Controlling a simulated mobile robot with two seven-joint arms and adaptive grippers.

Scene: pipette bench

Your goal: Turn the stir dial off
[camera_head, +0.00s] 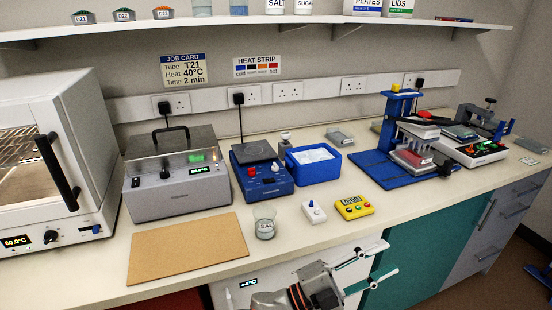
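The blue stirrer (265,186) stands on the bench, left of centre, with a dark square plate (254,152) on top. My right gripper is not in view.
A glass beaker (264,222) stands in front of the stirrer. A blue tub (313,160) is just right of it, and a grey lidded bath (178,180) is left. A white switch box (314,212), a yellow timer (354,207) and a cork mat (188,248) lie near the front edge.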

